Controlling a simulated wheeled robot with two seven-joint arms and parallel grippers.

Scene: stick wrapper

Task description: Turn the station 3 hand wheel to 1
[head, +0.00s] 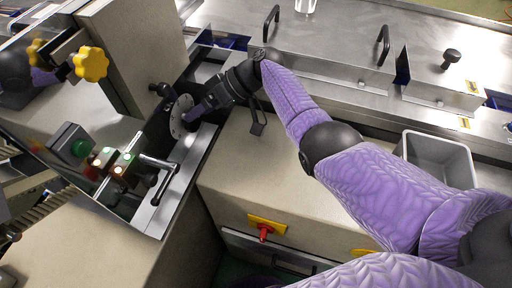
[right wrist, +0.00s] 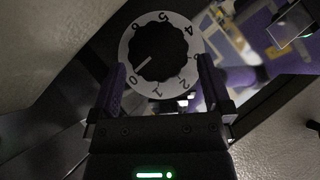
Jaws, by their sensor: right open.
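A pale round dial plate (head: 180,122) with a dark hand wheel at its centre is on the machine's side, left of centre in the head view. In the right wrist view the dial (right wrist: 129,50) carries numbers, and the black lobed wheel (right wrist: 160,55) has a white pointer line aimed lower left, close to the 0. The 1 lies at the dial's bottom. My right gripper (right wrist: 161,62) is open, its fingers on either side of the wheel; contact cannot be told. In the head view, the right gripper (head: 203,107) partly hides the wheel. No station label is readable. My left gripper is not in view.
A yellow lobed knob (head: 91,64) is at upper left. A small box with lit buttons (head: 119,169) and a metal crank handle (head: 158,163) stand below the dial. A red switch (head: 264,231) is on the beige cabinet. A grey bin (head: 438,150) is at right.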

